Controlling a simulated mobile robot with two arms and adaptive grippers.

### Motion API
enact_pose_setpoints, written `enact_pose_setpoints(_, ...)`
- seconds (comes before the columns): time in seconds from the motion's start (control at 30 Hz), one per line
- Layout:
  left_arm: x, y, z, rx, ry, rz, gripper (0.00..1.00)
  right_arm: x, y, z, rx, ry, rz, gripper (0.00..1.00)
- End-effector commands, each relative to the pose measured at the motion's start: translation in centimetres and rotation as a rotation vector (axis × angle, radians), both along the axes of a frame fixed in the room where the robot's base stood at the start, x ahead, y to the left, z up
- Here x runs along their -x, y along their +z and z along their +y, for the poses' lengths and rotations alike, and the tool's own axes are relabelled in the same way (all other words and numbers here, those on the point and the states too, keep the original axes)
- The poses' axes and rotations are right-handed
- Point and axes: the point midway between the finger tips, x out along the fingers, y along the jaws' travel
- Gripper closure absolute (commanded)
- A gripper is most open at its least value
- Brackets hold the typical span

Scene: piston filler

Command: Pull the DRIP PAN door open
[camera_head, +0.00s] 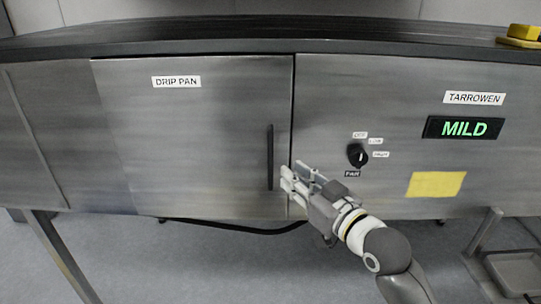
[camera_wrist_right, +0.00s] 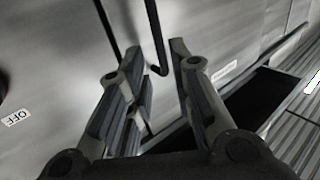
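The DRIP PAN door (camera_head: 215,125) is a flat grey metal panel under the worktop, with its label at upper left. It looks shut, flush with the panels beside it. Its black vertical bar handle (camera_head: 270,157) is near its right edge. My right gripper (camera_head: 286,179) is just right of the handle's lower end. In the right wrist view the gripper (camera_wrist_right: 156,50) is open, and the handle's end (camera_wrist_right: 156,45) shows between the two fingertips. I cannot see contact between fingers and handle. My left gripper is not in view.
Right of the door, a panel (camera_head: 395,90) carries a black knob (camera_head: 357,155), a green MILD display (camera_head: 462,128) and a yellow note (camera_head: 436,184). A dark worktop edge (camera_head: 220,46) runs above. Table legs (camera_head: 62,255) and a tray (camera_head: 515,268) stand below; the floor in front is clear.

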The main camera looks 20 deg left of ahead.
Motion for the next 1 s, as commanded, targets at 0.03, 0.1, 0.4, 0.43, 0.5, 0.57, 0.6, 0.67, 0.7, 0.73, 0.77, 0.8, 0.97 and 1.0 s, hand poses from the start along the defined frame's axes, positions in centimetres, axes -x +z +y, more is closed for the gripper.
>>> enact_pose_setpoints(0.03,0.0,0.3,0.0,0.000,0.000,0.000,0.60,-0.3,0.1,0.3,0.000,0.000,0.001,0.79)
enact_pose_setpoints(0.1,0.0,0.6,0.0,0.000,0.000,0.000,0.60,-0.8,0.2,0.9,-0.001,-0.001,0.001,0.79)
enact_pose_setpoints(0.4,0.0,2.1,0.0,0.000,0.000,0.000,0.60,-3.7,0.2,4.5,0.000,-0.003,0.002,0.79)
enact_pose_setpoints(0.43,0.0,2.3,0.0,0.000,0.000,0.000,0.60,-4.0,0.2,4.9,0.000,-0.003,0.002,0.79)
enact_pose_setpoints(0.5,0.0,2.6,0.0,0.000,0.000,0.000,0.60,-4.6,0.2,5.7,0.000,-0.003,0.001,0.79)
enact_pose_setpoints(0.57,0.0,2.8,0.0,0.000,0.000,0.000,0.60,-5.0,0.2,6.3,0.001,-0.003,0.002,0.79)
enact_pose_setpoints(0.6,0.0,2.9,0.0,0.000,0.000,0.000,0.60,-5.3,0.2,6.6,0.000,-0.002,0.002,0.79)
enact_pose_setpoints(0.67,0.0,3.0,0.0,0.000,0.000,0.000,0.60,-5.7,0.1,7.1,0.000,-0.002,0.003,0.79)
enact_pose_setpoints(0.7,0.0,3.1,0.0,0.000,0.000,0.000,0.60,-5.9,0.0,7.3,0.001,-0.003,0.002,0.79)
enact_pose_setpoints(0.73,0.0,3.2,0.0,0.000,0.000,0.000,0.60,-6.1,0.1,7.5,0.001,-0.003,0.001,0.79)
enact_pose_setpoints(0.77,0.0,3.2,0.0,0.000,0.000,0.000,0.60,-6.2,0.1,7.6,0.000,-0.003,0.000,0.79)
enact_pose_setpoints(0.8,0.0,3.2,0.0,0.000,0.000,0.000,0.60,-6.3,0.0,7.8,0.000,-0.003,0.000,0.79)
enact_pose_setpoints(0.97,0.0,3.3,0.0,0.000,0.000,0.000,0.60,-6.5,-0.1,8.1,0.000,-0.004,0.001,0.79)
enact_pose_setpoints(1.0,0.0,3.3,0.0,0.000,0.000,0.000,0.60,-6.6,-0.1,8.1,0.000,-0.004,0.001,0.79)
